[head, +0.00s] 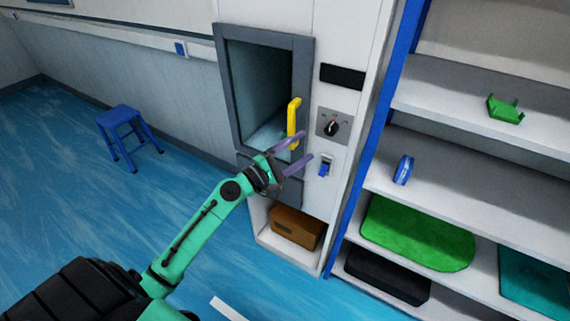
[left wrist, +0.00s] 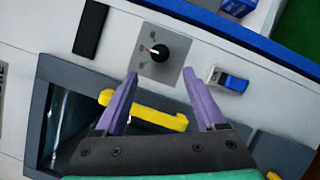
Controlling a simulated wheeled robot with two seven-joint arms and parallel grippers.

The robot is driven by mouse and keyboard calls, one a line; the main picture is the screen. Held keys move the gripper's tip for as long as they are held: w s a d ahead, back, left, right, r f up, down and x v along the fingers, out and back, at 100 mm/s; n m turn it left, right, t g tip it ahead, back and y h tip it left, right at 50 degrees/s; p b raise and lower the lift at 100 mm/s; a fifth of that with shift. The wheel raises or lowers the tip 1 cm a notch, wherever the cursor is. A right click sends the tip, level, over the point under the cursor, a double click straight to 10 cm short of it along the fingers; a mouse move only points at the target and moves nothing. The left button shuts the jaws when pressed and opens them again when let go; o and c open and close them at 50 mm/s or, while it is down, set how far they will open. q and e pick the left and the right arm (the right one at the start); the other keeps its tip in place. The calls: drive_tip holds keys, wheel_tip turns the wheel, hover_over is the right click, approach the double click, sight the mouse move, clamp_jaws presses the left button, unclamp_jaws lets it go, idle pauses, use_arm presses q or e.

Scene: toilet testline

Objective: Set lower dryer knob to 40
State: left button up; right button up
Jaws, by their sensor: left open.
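The dryer knob (head: 331,128) is a round black dial with a white pointer on a grey square plate (head: 321,115). It sits on the white panel to the right of the dryer's door. In the left wrist view, the knob (left wrist: 158,52) lies ahead of and between the two purple fingers, with its pointer toward the left. My left gripper (head: 300,150) is open and empty, apart from the knob and a little below it in the head view. The left wrist view also shows the gripper (left wrist: 160,88) wide open. The dial markings are too small to read.
A yellow handle (head: 293,117) on the dryer door (head: 262,95) is close to my left fingers. A blue switch (head: 324,167) sits below the knob. A black display (head: 342,76) is above. Shelves (head: 480,125) stand at right. A blue stool (head: 122,118) is at left.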

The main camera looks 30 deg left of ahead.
use_arm(q)
drive_tip(key=r+b+v, duration=0.1)
drive_tip(key=b+v, duration=0.1)
drive_tip(key=v, duration=0.4)
drive_tip(key=shift+f, duration=0.5)
use_arm(e)
wheel_tip(320, 180, down, 4)
drive_tip(key=shift+r, duration=0.25)
use_arm(q)
drive_tip(key=shift+s, duration=0.2)
use_arm(e)
drive_tip(key=shift+d, duration=0.1)
